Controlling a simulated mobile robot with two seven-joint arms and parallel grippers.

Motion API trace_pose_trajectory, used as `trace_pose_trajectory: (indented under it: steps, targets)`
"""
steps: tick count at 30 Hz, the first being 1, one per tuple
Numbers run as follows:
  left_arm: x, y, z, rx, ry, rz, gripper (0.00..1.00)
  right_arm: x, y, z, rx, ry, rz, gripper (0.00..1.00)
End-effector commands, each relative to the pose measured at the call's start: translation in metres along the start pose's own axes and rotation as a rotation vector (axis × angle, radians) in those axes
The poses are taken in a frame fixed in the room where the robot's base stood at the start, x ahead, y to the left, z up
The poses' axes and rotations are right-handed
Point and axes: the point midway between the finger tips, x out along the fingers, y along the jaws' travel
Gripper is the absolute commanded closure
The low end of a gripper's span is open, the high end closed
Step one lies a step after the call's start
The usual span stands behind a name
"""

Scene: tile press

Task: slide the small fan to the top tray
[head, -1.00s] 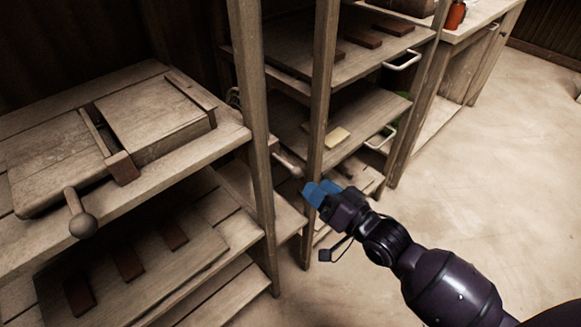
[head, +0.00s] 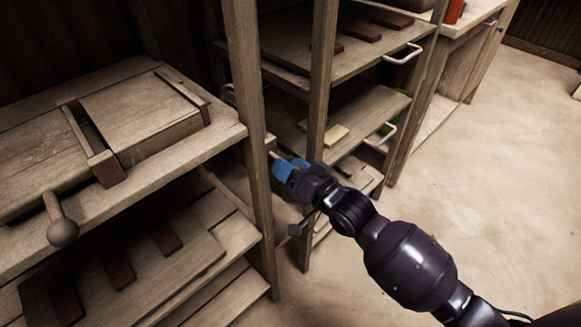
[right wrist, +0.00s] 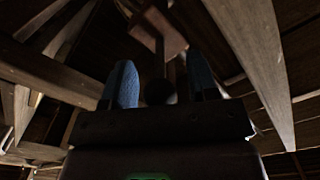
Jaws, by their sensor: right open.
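No fan can be made out in either view. The upper pull-out tray (head: 350,62) with a white handle (head: 403,53) holds several dark red-brown tiles. A lower tray (head: 375,106) holds one pale tile (head: 335,135). My right gripper (head: 284,168) has blue fingertips and is at the gap between two shelf posts, in front of a lever mostly hidden behind it. In the right wrist view, my open fingers (right wrist: 160,88) stand either side of a dark round knob (right wrist: 159,92) below a red-brown block (right wrist: 158,35). Contact cannot be told. My left gripper is not in view.
A wooden press (head: 140,120) with a ball-ended lever (head: 62,230) stands on the left bench. Below it, a board (head: 195,262) bears several dark tiles. Two upright posts (head: 250,130) (head: 321,90) flank my right gripper. The floor (head: 480,170) at right is clear.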

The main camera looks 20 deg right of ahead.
Motion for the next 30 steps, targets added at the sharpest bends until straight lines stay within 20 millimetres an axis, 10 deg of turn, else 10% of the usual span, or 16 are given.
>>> trace_pose_trajectory:
  steps: [13, 30]
  targets:
    - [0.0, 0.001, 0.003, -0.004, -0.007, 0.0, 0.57, 0.0, 0.0, 0.0, 0.0, 0.0, 0.0, 1.0]
    - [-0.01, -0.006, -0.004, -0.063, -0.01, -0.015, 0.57, 0.002, -0.029, -0.045, -0.007, 0.019, -0.012, 1.0]
